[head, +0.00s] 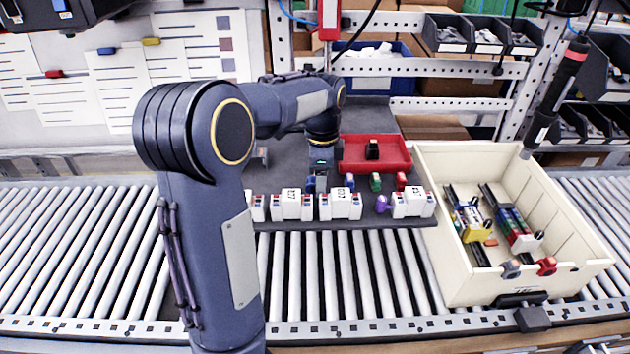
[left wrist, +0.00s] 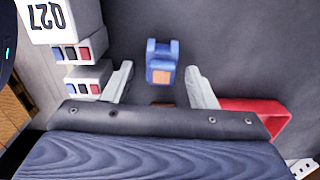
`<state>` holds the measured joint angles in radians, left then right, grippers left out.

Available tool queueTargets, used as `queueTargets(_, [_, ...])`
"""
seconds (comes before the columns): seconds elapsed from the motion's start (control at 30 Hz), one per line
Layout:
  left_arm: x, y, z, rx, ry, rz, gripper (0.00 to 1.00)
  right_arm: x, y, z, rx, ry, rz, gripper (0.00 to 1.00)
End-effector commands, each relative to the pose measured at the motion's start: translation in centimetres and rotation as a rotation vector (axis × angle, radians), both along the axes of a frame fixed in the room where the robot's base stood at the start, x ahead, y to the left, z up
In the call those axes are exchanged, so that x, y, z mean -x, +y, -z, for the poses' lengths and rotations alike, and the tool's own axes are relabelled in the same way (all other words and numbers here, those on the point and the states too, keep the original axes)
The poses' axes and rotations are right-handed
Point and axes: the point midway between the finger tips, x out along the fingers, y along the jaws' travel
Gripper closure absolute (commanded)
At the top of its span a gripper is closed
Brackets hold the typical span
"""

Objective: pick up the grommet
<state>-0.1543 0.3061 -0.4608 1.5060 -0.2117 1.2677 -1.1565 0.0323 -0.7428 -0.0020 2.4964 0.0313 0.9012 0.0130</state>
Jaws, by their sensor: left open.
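Which piece is the grommet I cannot tell for sure. In the left wrist view a small blue piece (left wrist: 161,62) with an orange-brown lower part lies on the dark surface, between and slightly beyond my fingertips. My left gripper (left wrist: 160,82) is open, with one finger on each side of that piece and nothing held. In the head view my left gripper (head: 320,172) points down over the dark board, its fingers mostly hidden. Small blue (head: 350,181), green (head: 375,182), red (head: 401,180) and purple (head: 382,204) pieces stand to its right. My right gripper is not in view.
White labelled blocks (head: 340,206) line the board's front edge, close to the left gripper. A red tray (head: 405,155) with a black piece is behind. A cream crate (head: 450,250) with rail assemblies stands right. Roller conveyor (head: 345,275) runs in front.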

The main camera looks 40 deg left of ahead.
Motion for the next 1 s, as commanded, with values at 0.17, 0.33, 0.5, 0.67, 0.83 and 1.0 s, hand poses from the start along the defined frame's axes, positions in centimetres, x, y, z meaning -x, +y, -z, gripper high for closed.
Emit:
queueTargets(0.17, [0.01,-0.03,0.86,0.001,-0.001,0.0,0.48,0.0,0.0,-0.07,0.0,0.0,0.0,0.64])
queueTargets(0.33, [0.0,-0.04,0.83,0.001,-0.001,0.0,0.51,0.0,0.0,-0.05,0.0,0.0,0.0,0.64])
queueTargets(0.5, [-0.01,-0.03,0.81,0.001,-0.002,0.0,0.73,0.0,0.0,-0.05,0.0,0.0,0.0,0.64])
queueTargets(0.67, [-0.02,-0.04,0.79,0.001,-0.002,0.0,0.94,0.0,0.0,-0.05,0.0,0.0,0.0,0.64])
queueTargets(0.83, [-0.02,-0.04,0.78,0.001,-0.002,0.0,1.0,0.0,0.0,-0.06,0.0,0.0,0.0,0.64])
queueTargets(1.0, [-0.04,-0.03,0.62,0.0,-0.003,0.0,1.0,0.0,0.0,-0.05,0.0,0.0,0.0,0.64])
